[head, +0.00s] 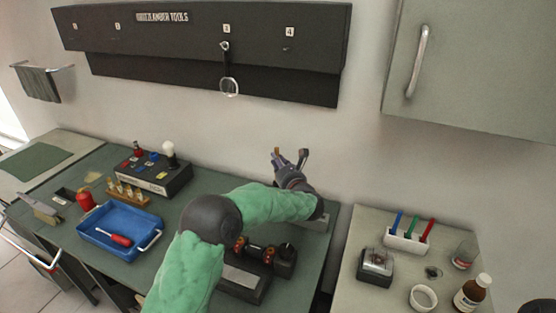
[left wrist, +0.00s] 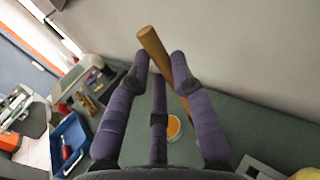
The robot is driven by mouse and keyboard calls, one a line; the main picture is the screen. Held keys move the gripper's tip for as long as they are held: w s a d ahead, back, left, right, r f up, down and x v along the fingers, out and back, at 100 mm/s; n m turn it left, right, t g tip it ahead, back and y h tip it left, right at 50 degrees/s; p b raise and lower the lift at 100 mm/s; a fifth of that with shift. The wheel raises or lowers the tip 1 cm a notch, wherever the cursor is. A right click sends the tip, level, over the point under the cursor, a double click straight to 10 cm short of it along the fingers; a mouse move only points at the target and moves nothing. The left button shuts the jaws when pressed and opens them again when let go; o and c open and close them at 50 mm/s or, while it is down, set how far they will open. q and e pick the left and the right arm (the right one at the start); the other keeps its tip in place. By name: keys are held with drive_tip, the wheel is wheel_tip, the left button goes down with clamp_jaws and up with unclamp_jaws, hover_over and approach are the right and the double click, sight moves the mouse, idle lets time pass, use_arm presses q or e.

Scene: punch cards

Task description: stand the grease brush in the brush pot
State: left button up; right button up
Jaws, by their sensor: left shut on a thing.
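My left gripper (head: 290,158) is raised over the back of the green bench, near the wall. In the left wrist view its purple fingers (left wrist: 160,75) are shut on a round wooden handle (left wrist: 150,42), taken to be the grease brush. The handle is tilted, its end sticking up past the fingertips; its bristles are not visible. Below it in the left wrist view stands a small round white pot (left wrist: 174,127) with orange inside; the fingers partly cover it. I cannot tell if this is the brush pot.
A blue tray (head: 148,246) holds a red screwdriver (head: 121,240). A dark box (head: 155,177) stands behind it. A black machine (head: 243,280) lies beside my forearm. On the right cabinet are a pen holder (head: 406,241), a brown bottle (head: 470,294) and a white ring (head: 423,298).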

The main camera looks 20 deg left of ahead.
use_arm(q)
drive_tip(key=b, duration=0.3)
hover_over(276, 183)
drive_tip(key=d, duration=0.1)
drive_tip(key=shift+f, duration=2.7)
drive_tip(key=shift+s+d+f+b, duration=0.1)
drive_tip(key=shift+s+f+b, duration=0.15)
drive_tip(key=shift+f+b, duration=0.95)
drive_tip(key=shift+s+f+b, duration=0.2)
drive_tip(key=shift+f+b, duration=0.55)
drive_tip(key=shift+f, duration=0.8)
drive_tip(key=o, duration=1)
drive_tip(key=v, duration=1.2)
drive_tip(key=shift+r, duration=0.15)
